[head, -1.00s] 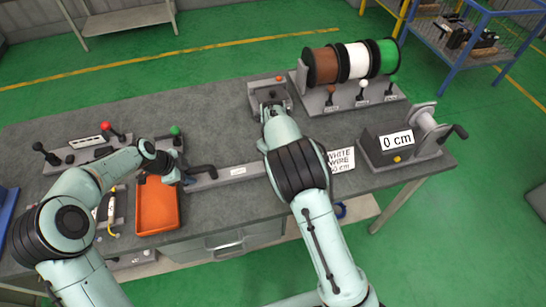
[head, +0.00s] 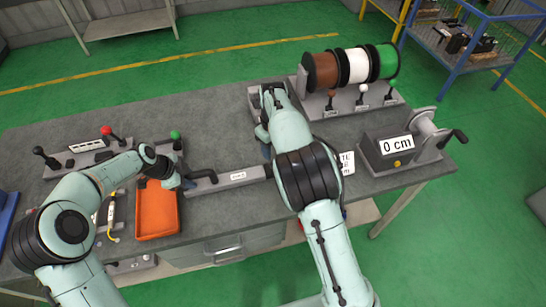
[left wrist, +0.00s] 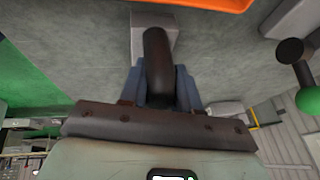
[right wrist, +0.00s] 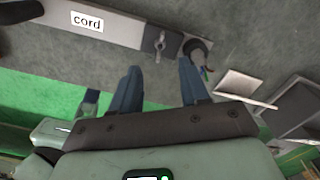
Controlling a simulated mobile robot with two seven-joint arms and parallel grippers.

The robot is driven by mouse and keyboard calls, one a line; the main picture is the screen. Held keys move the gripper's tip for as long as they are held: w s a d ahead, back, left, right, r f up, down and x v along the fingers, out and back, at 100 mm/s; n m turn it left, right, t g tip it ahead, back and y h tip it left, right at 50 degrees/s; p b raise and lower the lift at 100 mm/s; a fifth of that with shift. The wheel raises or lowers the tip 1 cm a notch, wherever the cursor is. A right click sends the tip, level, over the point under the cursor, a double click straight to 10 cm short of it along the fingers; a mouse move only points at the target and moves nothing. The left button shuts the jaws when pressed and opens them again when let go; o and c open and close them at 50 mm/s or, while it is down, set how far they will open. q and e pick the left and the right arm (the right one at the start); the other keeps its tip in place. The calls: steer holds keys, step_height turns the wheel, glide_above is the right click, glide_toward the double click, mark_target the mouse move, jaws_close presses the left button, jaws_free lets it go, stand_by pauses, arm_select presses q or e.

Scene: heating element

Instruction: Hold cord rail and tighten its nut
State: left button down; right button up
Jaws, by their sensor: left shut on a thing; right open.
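The cord rail (head: 238,177) is a grey bar with a white label lying along the front of the bench. Its black handle (left wrist: 157,65) sits between the blue fingers of my left gripper (left wrist: 159,78), which is shut on it. In the right wrist view the rail carries a "cord" label (right wrist: 87,22), and a small grey wing-shaped nut (right wrist: 160,42) sits on its dark end section. My right gripper (right wrist: 160,75) is open and empty, with its fingers spread on either side of the nut's line and short of it. In the head view my right arm hides the nut.
An orange tray (head: 157,212) lies left of the rail. A green-knobbed lever (head: 175,136) stands behind it. Brown, white and green wire spools (head: 355,66) stand at the back right. A "0 cm" counter with crank (head: 396,147) is at the right.

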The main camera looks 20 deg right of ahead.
steer(key=shift+r, duration=2.1)
arm_select(q)
steer(key=c, duration=0.7)
jaws_free()
steer(key=shift+c, duration=0.2)
